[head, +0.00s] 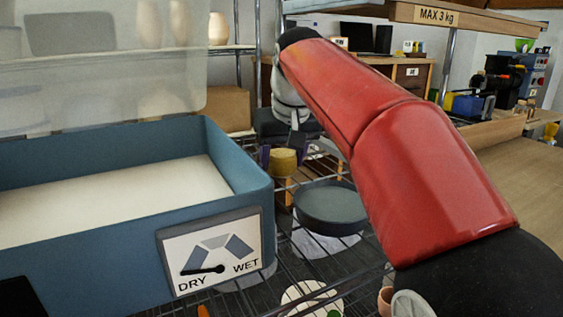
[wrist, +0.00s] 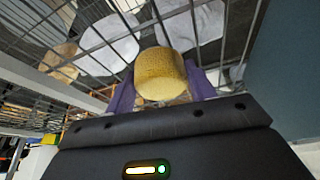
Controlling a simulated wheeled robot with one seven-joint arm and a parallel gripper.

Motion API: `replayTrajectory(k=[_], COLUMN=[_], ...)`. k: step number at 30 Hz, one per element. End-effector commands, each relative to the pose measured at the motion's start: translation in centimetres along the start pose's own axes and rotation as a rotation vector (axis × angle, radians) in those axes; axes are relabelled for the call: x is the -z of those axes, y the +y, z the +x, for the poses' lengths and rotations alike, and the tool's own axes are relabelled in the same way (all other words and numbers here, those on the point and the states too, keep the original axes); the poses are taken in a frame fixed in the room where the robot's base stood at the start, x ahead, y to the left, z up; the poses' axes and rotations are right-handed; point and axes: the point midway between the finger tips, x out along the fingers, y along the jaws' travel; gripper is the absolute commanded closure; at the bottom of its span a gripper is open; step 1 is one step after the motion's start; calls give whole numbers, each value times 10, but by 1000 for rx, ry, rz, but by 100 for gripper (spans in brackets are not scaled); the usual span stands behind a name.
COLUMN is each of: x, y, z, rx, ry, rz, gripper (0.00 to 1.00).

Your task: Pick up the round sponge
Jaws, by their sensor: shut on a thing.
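The round sponge (wrist: 160,75) is a yellow, porous short cylinder. In the wrist view it sits between the two purple fingers of my gripper (wrist: 161,88), which are shut on it. In the head view the sponge (head: 283,161) shows small beyond the blue bin, with a purple finger beside it, above the wire rack. My red arm reaches over from the right to the gripper (head: 282,160). Whether the sponge still touches anything below is hard to tell.
A blue bin (head: 85,262) with pale filling and a DRY/WET dial (head: 212,252) stands at left, close to the gripper. A dark round dish (head: 331,205) lies on the wire rack, right of the sponge. A wooden shelf marked MAX 3 kg (head: 436,15) hangs above right.

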Motion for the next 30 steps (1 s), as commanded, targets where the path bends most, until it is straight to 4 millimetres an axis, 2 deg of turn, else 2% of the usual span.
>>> replayTrajectory(k=[8,18,21,30], x=[5,30,34,39], y=[0,0,0,0], z=[-10,-69,-80,-93], rx=[0,-1,-1,0], ry=[2,4,2,0], rz=[0,1,1,0], gripper=[70,70,70,70])
